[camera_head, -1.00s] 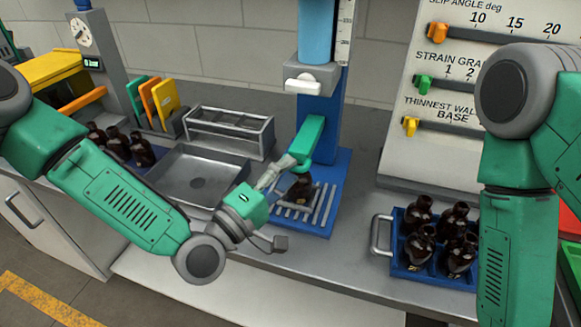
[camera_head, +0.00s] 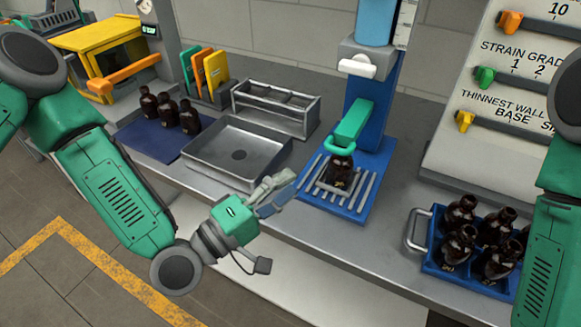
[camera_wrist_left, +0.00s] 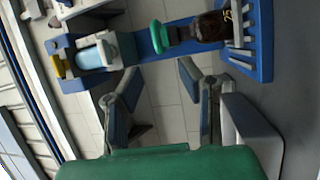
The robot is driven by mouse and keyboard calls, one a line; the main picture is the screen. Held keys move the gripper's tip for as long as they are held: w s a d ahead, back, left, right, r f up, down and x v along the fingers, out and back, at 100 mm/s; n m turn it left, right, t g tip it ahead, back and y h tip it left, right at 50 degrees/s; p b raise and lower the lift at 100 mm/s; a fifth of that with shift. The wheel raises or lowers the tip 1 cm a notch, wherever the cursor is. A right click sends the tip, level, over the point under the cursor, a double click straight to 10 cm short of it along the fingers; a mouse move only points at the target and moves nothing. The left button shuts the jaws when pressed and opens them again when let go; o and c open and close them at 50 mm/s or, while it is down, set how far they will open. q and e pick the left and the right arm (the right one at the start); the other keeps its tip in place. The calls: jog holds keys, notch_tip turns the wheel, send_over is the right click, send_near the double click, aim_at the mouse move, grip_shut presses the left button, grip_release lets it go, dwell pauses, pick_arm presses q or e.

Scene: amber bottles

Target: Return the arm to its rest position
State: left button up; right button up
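My left gripper (camera_head: 275,193) is at the counter's front edge, in front of the blue stand (camera_head: 353,211). The left wrist view shows its fingers (camera_wrist_left: 162,78) spread apart with nothing between them. A dark amber bottle (camera_head: 339,177) stands upright on the stand's slatted base, under the green arm of the stand, apart from my gripper. That bottle also shows in the wrist view (camera_wrist_left: 208,27), beyond the fingers. My right arm shows at the right edge of the head view; its gripper is out of frame.
A grey tray (camera_head: 217,172) and an empty metal rack (camera_head: 270,125) stand left of the stand. Several bottles (camera_head: 165,108) stand on a dark blue mat at the left. A blue crate (camera_head: 436,262) of bottles is at the right. The floor before the counter is clear.

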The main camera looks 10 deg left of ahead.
pick_arm(q)
jog(key=shift+f, duration=0.1)
jog(key=s+a+f+m+g+y+b, duration=0.2)
jog(key=s+f+g, duration=0.15)
jog(key=f, duration=0.45)
jog(key=s+a+f+m+g+y+b, duration=0.15)
jog(key=s+f, duration=0.25)
jog(key=f, duration=0.4)
jog(key=s+a+f+m+g+y+b, duration=0.1)
jog(key=s+f+m+g+y, duration=0.2)
jog(key=f, duration=0.5)
jog(key=s+a+f+m+g+y+b, duration=0.1)
jog(key=s+a+f+g+y, duration=0.2)
jog(key=a, duration=0.5)
jog(key=s+a+f+m+g+y+b, duration=0.2)
jog(key=s+a+f+g+y, duration=0.1)
jog(key=s+a, duration=0.5)
jog(key=shift+f, duration=0.85)
jog(key=shift+w+d, duration=0.1)
